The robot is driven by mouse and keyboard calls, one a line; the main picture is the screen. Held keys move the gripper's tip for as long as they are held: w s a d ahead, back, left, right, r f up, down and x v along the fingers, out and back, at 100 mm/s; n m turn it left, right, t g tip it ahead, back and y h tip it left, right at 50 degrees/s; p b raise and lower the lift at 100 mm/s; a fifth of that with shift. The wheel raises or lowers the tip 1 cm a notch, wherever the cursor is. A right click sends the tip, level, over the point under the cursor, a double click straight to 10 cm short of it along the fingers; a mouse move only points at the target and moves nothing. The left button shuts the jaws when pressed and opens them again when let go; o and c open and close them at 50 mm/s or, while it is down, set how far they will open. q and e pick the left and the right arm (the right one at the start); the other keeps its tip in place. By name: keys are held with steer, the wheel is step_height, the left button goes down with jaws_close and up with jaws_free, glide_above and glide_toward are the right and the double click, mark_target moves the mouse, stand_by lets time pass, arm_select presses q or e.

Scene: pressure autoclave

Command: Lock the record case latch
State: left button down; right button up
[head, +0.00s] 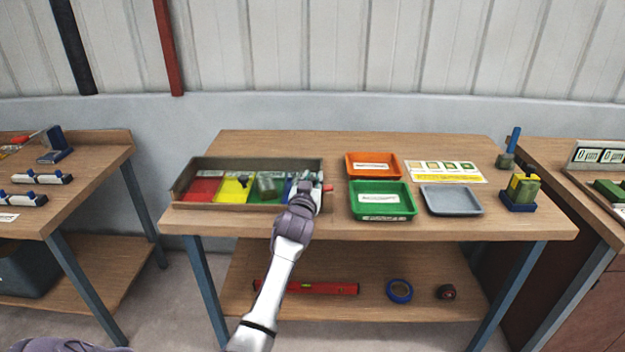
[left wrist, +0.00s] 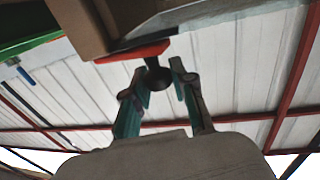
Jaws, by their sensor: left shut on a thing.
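The record case appears to be the brown open box (head: 186,187) on the middle bench, with red, yellow, green and blue sections inside. A red latch piece (head: 328,187) shows at its right end. In the left wrist view the red latch (left wrist: 133,53) lies against the underside or side of the brown case (left wrist: 80,27), with a dark knob (left wrist: 157,76) below it. My left gripper (head: 305,187) is at the case's right end and hides part of it. In the left wrist view its fingers (left wrist: 158,74) stand on both sides of the dark knob, shut on it. My right gripper is not in view.
An orange tray (head: 373,158), green tray (head: 381,214) and grey tray (head: 452,201) stand right of the case. A yellow-and-blue block (head: 521,194) stands at the bench's right end. A red level (head: 318,288) and blue tape roll (head: 399,290) lie on the lower shelf.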

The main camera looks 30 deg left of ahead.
arm_select(q)
steer(key=shift+w+a+r+m+t+h+p, duration=0.15)
steer(key=shift+r+m+t+h+p, duration=0.2)
steer(key=shift+m+h+p, duration=0.55)
steer(key=shift+a+h+p, duration=0.15)
steer(key=shift+h+p, duration=0.15)
steer(key=shift+p, duration=0.3)
steer(key=shift+w+f+m+t+h+p, duration=0.15)
steer(key=shift+m+h, duration=0.15)
steer(key=shift+h, duration=0.2)
steer(key=shift+w+f+m+t+h+p, duration=0.15)
steer(key=shift+m+h, duration=0.15)
steer(key=shift+h, duration=0.2)
steer(key=c, duration=0.9)
jaws_free()
steer(key=shift+c, duration=0.2)
steer(key=shift+s+f, duration=0.1)
steer(key=shift+s, duration=0.1)
steer(key=s+d, duration=0.1)
steer(key=s, duration=1)
steer(key=shift+s+d, duration=0.3)
steer(key=shift+d, duration=0.05)
